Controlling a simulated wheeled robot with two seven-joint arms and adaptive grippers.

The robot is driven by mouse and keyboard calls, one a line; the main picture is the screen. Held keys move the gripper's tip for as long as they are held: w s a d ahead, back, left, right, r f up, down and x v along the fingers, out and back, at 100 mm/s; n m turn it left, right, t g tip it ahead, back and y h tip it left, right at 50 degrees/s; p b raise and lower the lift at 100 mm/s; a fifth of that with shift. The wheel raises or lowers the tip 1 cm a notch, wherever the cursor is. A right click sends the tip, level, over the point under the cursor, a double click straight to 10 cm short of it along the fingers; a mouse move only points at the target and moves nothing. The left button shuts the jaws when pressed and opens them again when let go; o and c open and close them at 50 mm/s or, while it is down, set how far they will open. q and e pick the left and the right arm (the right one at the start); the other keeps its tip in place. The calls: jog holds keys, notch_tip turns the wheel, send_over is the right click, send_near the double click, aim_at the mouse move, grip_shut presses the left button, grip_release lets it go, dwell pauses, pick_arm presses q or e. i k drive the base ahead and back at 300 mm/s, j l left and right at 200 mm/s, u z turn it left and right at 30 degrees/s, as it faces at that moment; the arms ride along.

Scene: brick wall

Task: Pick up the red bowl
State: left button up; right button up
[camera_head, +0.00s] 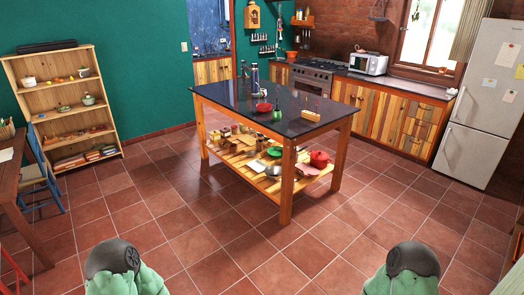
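A small red bowl (264,107) sits on the dark top of the kitchen island (225,95), near the middle. A green object (277,115) stands close to its right. My green left arm shows at the bottom left of the head view and my green right arm at the bottom right. Both are far from the island, across open floor. Neither gripper shows in the frame.
The island's lower shelf holds a red pot (319,159) and several dishes. A wooden shelf (60,110) and blue chair (38,180) stand left, a fridge (482,100) right. Tiled floor (230,240) is clear before the island.

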aim_at(263, 107)
jog(key=i+j+u, duration=0.3)
jog(key=i, duration=0.5)
jog(key=i+u, duration=0.3)
jog(key=i, duration=0.5)
jog(key=i+u, duration=0.2)
jog(key=i, duration=1.85)
